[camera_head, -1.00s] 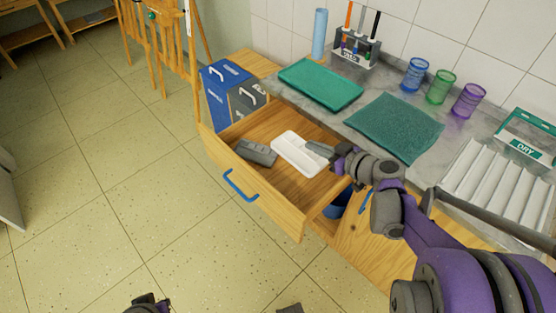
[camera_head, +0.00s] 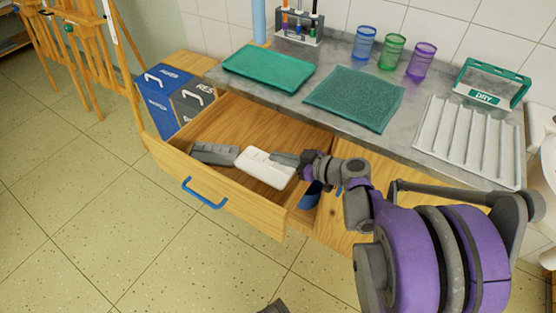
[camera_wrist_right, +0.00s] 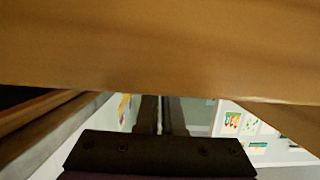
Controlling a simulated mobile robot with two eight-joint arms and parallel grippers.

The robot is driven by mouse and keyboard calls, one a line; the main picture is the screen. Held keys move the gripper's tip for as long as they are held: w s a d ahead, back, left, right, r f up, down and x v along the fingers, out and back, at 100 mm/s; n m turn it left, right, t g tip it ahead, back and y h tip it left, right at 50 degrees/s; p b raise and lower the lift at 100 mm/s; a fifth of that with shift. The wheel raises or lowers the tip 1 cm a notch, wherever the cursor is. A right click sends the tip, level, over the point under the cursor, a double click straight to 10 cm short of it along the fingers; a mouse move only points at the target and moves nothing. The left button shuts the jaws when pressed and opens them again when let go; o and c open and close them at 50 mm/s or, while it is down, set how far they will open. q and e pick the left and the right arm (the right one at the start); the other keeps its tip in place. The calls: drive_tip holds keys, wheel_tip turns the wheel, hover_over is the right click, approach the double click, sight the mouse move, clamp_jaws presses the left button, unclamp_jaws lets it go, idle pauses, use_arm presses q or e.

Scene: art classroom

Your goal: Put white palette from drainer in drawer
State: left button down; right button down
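The white palette (camera_head: 262,168) is inside the open wooden drawer (camera_head: 207,202), tilted, with a plain white face showing. My right gripper (camera_head: 284,159) is at its right end. In the right wrist view its fingers (camera_wrist_right: 162,115) are close together, with a narrow gap. They look shut on the palette's edge, but a wooden surface hides the tips there. The palette does not show in the right wrist view. The white ridged drainer (camera_head: 470,137), with a green DRY sign, is empty on the counter at right.
A grey object (camera_head: 214,153) lies in the drawer left of the palette. The grey counter (camera_head: 331,139) above holds a green tray (camera_head: 268,68), a dark green mat (camera_head: 355,97) and several cups. Blue and grey bins (camera_head: 160,100) stand left of the drawer. The floor in front is clear.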

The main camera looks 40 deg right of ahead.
drive_tip(key=shift+f, duration=0.35)
drive_tip(key=shift+f+b, duration=0.35)
drive_tip(key=shift+f, duration=0.2)
drive_tip(key=c, duration=1.1)
unclamp_jaws()
drive_tip(key=shift+o, duration=0.2)
drive_tip(key=shift+r, duration=0.1)
drive_tip(key=shift+r+p, duration=0.25)
drive_tip(key=shift+p, duration=0.05)
drive_tip(key=shift+s+r+p, duration=0.1)
drive_tip(key=shift+r+p, duration=0.2)
drive_tip(key=shift+r, duration=0.2)
drive_tip(key=p+v, duration=0.2)
drive_tip(key=v, duration=0.9)
drive_tip(key=shift+s, duration=0.35)
drive_tip(key=shift+d, duration=0.1)
